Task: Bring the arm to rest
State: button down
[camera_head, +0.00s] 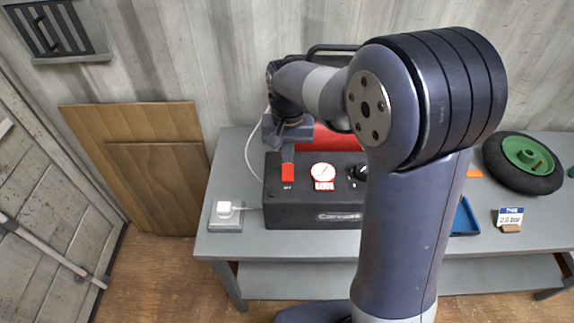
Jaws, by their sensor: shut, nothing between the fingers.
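My arm reaches up across the middle of the view and bends over toward the left. My gripper (288,153) points down over the left part of a dark box-shaped machine (300,217). It is shut with nothing held. Its tip is just above or behind a red switch (288,173) on the machine's top; I cannot tell whether they touch. An "OFF" label is beside the switch. My arm hides the machine's right end and part of the red body (330,139) behind it.
The machine stands on a grey table (237,186). A round gauge (323,172) is on the machine. A black wheel (523,163), a blue tray (466,219) and a small sign (510,217) are at right.

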aim_at(288, 176)
jog(key=shift+r, duration=0.5)
jog(key=shift+f, duration=0.1)
notch_tip(288, 176, down, 7)
jog(key=b, duration=0.5)
jog(key=shift+b, duration=0.35)
jog(key=shift+r, duration=0.25)
